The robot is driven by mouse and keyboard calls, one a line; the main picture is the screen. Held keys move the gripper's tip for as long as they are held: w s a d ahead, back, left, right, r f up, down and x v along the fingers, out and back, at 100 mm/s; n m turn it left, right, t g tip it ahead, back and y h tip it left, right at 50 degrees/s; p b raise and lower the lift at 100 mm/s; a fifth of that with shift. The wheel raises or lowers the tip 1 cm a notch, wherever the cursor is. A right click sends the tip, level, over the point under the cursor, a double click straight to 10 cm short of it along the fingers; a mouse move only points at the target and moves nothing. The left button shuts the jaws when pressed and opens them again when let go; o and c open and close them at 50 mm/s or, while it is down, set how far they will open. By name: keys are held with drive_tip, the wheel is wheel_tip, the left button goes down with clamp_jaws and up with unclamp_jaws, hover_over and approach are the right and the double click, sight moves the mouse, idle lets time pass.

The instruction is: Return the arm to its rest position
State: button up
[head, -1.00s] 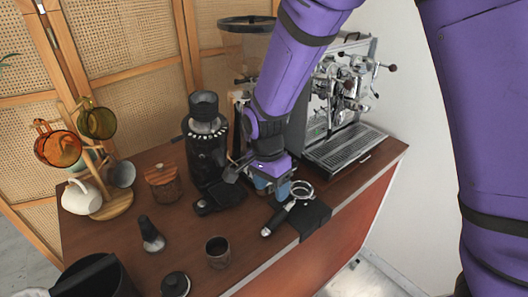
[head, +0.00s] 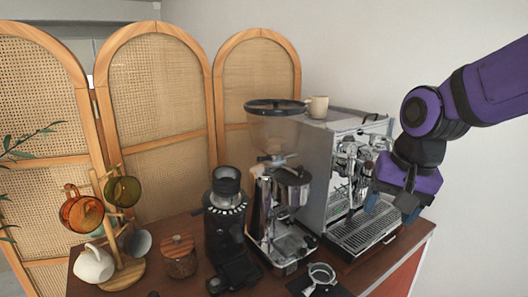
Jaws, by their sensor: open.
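My purple arm comes in from the right edge of the head view. My gripper (head: 393,203) hangs at its end, in front of the right side of the espresso machine (head: 343,175), with blue fingers pointing down. It is open, and I see nothing between the fingers. It hides part of the machine's right front. The portafilter (head: 321,274) lies on a dark mat at the front edge of the cart, below and left of my gripper and apart from it.
A grinder with a hopper (head: 276,130) and a black grinder (head: 226,225) stand left of the machine. A mug tree (head: 121,266) with several cups and a wooden-lidded jar (head: 179,256) are farther left. A cup (head: 318,107) sits on the machine. The white wall (head: 450,60) is behind.

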drive_tip(key=s+d+r+n+t, duration=0.1)
drive_tip(key=s+d+r+n, duration=0.1)
drive_tip(key=s, duration=0.4)
drive_tip(key=s+d+r+n+t+h, duration=0.1)
drive_tip(key=s+d+r+n+t, duration=0.1)
drive_tip(key=s+d+r, duration=0.2)
drive_tip(key=shift+s+d+r, duration=0.15)
drive_tip(key=shift+s+d, duration=0.85)
